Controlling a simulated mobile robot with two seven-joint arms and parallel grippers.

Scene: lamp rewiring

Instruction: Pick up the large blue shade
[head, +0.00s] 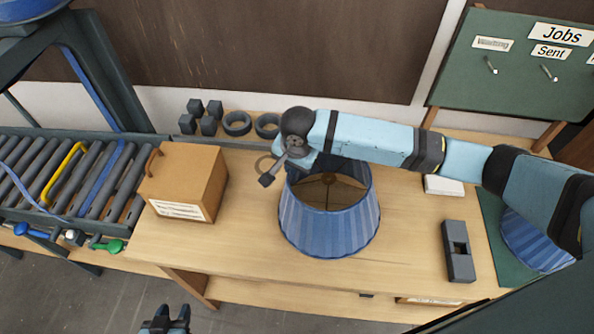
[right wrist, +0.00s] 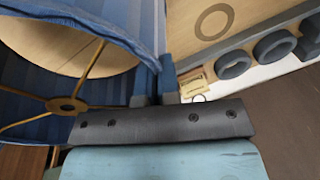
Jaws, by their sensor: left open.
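The large blue shade (head: 328,228) stands upright on the wooden table, its open top facing up with a brass ring fitting inside. In the right wrist view the shade (right wrist: 115,22) fills the left side. My right gripper (head: 291,172) is at the far left part of its top rim, partly hidden by my own arm in the head view. In the right wrist view the right gripper's fingers (right wrist: 157,84) are close together, one on each side of the rim, and look shut on it. My left gripper (head: 165,318) is open and empty at the bottom edge, away from the shade.
A wooden box (head: 186,180) stands left of the shade, beside a roller conveyor (head: 60,180). Dark rings (head: 237,123) and blocks stand behind. A grey block (head: 457,252) lies right. Another blue striped shade (head: 530,243) rests on a green mat, partly hidden by my arm.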

